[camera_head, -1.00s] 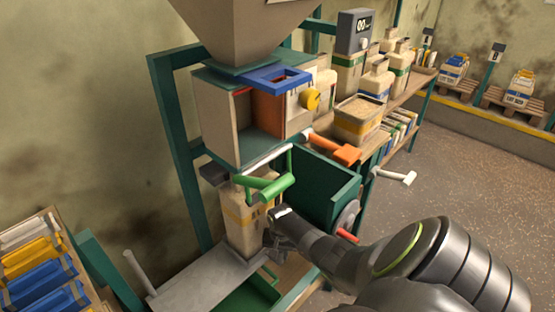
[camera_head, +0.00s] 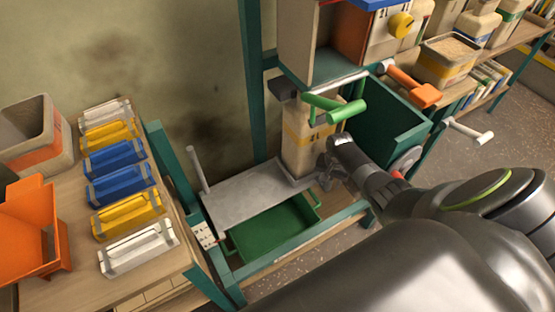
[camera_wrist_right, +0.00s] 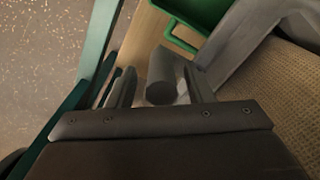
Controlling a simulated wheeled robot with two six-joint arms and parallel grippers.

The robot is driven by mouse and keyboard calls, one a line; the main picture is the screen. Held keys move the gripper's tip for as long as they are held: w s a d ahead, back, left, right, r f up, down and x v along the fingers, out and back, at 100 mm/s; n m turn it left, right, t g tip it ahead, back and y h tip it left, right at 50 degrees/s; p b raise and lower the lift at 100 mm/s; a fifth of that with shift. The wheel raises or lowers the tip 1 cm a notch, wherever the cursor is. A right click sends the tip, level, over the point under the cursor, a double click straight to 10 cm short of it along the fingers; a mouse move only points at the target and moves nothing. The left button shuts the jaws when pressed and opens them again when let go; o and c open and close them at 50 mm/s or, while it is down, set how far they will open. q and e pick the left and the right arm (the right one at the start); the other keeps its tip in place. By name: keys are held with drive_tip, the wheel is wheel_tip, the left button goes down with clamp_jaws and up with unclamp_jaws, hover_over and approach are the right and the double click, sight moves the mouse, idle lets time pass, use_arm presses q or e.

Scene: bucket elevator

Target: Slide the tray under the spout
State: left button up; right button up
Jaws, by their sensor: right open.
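My right gripper (camera_head: 327,172) is at the tray's right end, beside the jug. In the right wrist view its open fingers (camera_wrist_right: 160,88) stand either side of a grey round post (camera_wrist_right: 165,78); contact cannot be told. I cannot make out the spout. My left gripper is out of view.
A green lever (camera_head: 335,107) and an orange lever (camera_head: 412,88) stick out above my right gripper. A dark green box (camera_head: 385,125) is behind it. A bench (camera_head: 80,285) with several coloured packs (camera_head: 118,170) stands at the left.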

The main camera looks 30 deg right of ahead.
drive_tip(key=s+a+b, duration=0.1)
drive_tip(key=a+b, duration=0.3)
drive_tip(key=a, duration=2.5)
wheel_tip(320, 180, up, 9)
drive_tip(key=p, duration=0.2)
drive_tip(key=shift+d+r+p, duration=0.15)
drive_tip(key=shift+p, duration=0.2)
